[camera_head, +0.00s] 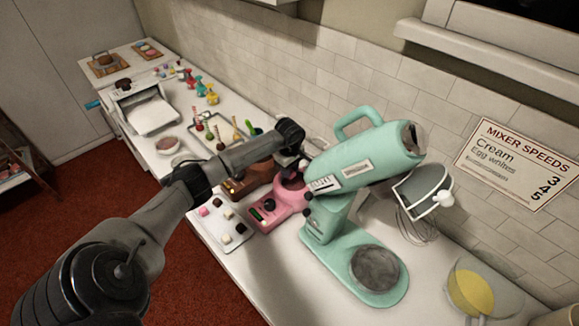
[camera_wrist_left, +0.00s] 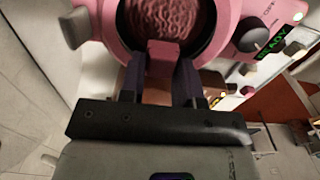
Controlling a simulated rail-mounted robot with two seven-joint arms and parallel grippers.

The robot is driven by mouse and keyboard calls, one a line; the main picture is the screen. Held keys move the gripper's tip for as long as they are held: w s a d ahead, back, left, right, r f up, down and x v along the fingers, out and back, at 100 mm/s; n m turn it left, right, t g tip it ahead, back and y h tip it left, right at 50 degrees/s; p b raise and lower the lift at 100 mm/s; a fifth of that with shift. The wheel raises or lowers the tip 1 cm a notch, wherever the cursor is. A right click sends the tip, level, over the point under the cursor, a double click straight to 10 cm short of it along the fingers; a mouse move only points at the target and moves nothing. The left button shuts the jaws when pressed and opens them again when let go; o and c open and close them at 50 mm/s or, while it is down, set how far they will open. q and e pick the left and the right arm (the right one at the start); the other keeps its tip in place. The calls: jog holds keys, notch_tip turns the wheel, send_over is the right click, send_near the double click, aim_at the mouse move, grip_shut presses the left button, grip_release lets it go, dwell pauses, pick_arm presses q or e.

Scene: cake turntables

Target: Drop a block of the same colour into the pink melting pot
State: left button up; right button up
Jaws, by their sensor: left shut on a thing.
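The pink melting pot (camera_head: 267,213) stands on the counter beside the mint-green mixer. In the left wrist view the pot's round pink rim (camera_wrist_left: 104,22) fills the top, with rippled dark pink contents (camera_wrist_left: 170,18) inside and a green lit READY display. My left gripper (camera_wrist_left: 160,66) is shut on a small pink block (camera_wrist_left: 163,50), held between its two dark fingers and overlapping the pot's near rim in that view. I cannot tell the block's exact height. In the head view my left arm hides most of the gripper and the block. My right gripper is not in view.
A white tray (camera_head: 213,236) with several pink, brown and pale blocks lies left of the pot. A brown melting pot (camera_head: 237,189) stands behind. The mint-green mixer (camera_head: 345,172) stands close on the right. A glass bowl with yellow contents (camera_head: 470,292) is at front right.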

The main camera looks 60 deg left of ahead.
pick_arm(q)
jog(key=shift+f, duration=0.3)
jog(key=o, duration=1)
jog(key=shift+c, duration=0.2)
notch_tip(320, 180, up, 14)
jog(key=b, duration=0.1)
jog(key=shift+f, duration=0.1)
dwell(0.4)
